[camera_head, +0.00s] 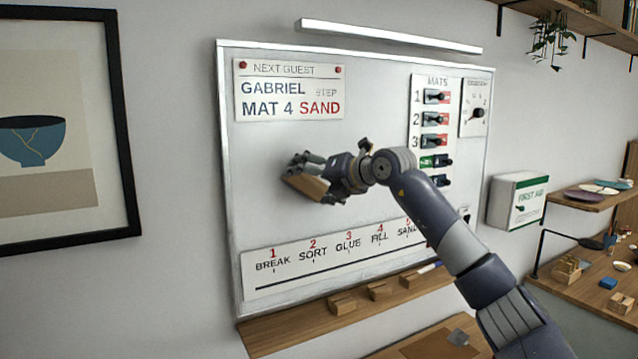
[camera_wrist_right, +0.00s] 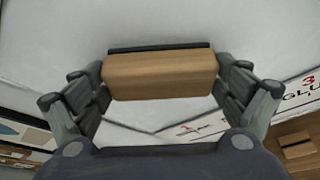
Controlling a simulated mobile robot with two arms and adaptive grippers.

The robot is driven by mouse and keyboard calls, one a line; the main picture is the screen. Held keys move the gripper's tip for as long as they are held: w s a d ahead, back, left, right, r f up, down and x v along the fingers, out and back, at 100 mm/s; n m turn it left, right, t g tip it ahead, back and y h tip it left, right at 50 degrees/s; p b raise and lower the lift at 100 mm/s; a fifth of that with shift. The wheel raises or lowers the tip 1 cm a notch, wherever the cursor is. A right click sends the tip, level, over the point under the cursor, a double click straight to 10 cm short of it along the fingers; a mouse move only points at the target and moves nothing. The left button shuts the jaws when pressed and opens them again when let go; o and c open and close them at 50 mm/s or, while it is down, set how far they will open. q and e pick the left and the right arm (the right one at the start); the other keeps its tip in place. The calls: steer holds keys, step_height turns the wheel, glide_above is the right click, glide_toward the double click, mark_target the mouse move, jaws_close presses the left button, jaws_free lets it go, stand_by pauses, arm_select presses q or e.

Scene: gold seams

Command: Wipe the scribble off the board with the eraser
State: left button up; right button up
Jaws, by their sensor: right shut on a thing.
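The whiteboard (camera_head: 380,225) hangs on the wall in a light frame. My right gripper (camera_head: 304,176) is in front of its middle left part, shut on the eraser (camera_head: 307,188). In the right wrist view the eraser (camera_wrist_right: 160,76) is a wooden block with a dark pad edge (camera_wrist_right: 158,47) toward the white board surface. Fingers clasp it at both ends. I cannot tell whether the pad touches the board. No scribble shows clearly; my gripper and arm hide part of the board. My left gripper is out of view.
A guest card (camera_head: 289,90) is at upper left and a step strip (camera_head: 335,255) along the bottom. Switches (camera_head: 434,118) and a dial (camera_head: 476,108) are on the right. A ledge (camera_head: 280,334) below carries wooden blocks (camera_head: 342,304) and a marker (camera_head: 429,267). A lamp bar (camera_head: 390,36) is above.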

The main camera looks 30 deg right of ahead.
mark_target(291, 182)
steer(key=shift+w+a+r+b, duration=0.1)
steer(key=shift+a+b, duration=0.05)
steer(key=shift+a, duration=1)
steer(key=shift+w+a+b, duration=0.1)
steer(key=shift+a+b, duration=0.05)
steer(key=shift+a, duration=1)
steer(key=shift+a+r, duration=0.1)
steer(key=shift+s+d+r+p, duration=0.1)
steer(key=shift+d+r+p, duration=0.3)
steer(key=shift+d, duration=0.6)
steer(key=shift+s+d+r+p, duration=0.15)
steer(key=shift+d+p, duration=0.35)
steer(key=shift+d, duration=0.55)
steer(key=shift+w+d+r+p, duration=0.1)
steer(key=shift+d+r+p, duration=0.3)
steer(key=shift+d, duration=0.6)
steer(key=s+d, duration=0.1)
steer(key=d, duration=1.3)
steer(key=shift+d+f+p, duration=0.15)
steer(key=shift+d+p, duration=0.25)
steer(key=shift+p, duration=0.05)
